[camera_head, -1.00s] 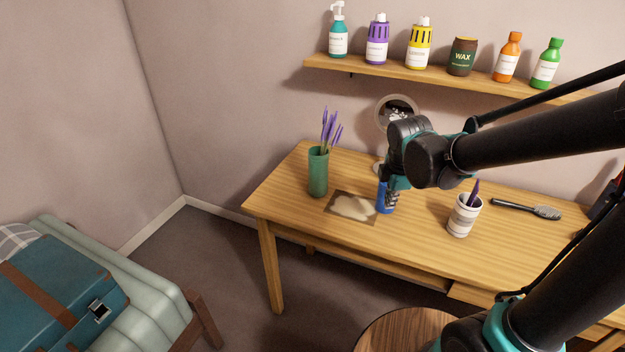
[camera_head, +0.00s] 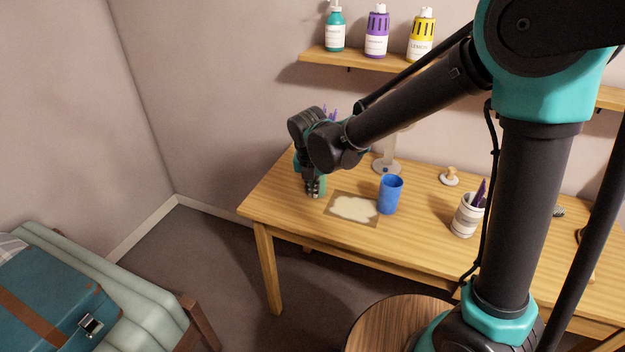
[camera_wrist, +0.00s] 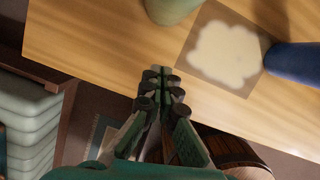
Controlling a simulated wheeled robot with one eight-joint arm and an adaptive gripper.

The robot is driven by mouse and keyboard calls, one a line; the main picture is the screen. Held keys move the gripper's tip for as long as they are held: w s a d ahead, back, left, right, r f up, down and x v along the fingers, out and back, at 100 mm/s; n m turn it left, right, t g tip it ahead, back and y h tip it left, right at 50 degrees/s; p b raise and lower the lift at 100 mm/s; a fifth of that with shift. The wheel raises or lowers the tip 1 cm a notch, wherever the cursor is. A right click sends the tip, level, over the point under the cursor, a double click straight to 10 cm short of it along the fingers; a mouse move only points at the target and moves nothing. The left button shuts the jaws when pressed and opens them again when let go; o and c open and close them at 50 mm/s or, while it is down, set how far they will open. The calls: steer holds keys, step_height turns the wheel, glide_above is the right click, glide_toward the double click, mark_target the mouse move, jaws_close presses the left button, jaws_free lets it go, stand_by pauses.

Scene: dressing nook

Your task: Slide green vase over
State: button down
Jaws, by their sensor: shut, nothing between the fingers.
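The green vase (camera_wrist: 171,9) stands near the left end of the wooden table (camera_head: 270,203). In the head view it is mostly hidden behind my gripper, with purple flower tips (camera_head: 331,113) showing above. In the wrist view its lower part is at the top edge. My gripper (camera_head: 314,190) is shut and empty, pointing down in front of the vase. In the wrist view the closed fingertips (camera_wrist: 163,76) are below the vase and apart from it in the picture. I cannot tell whether they touch it.
A brown mat with a cream blotch (camera_head: 353,208) lies right of the vase, with a blue cup (camera_head: 390,195) at its right edge. A striped cup (camera_head: 466,216) holding something purple stands farther right. A mirror stand (camera_head: 387,165) is behind. A shelf (camera_head: 375,62) with bottles hangs above.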

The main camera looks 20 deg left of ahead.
steer(key=x, duration=0.4)
steer(key=shift+w+f, duration=0.2)
steer(key=shift+w+a+r, duration=0.1)
steer(key=shift+w+a, duration=0.05)
steer(key=shift+w, duration=1)
steer(key=shift+w+a, duration=0.1)
steer(key=shift+w, duration=0.55)
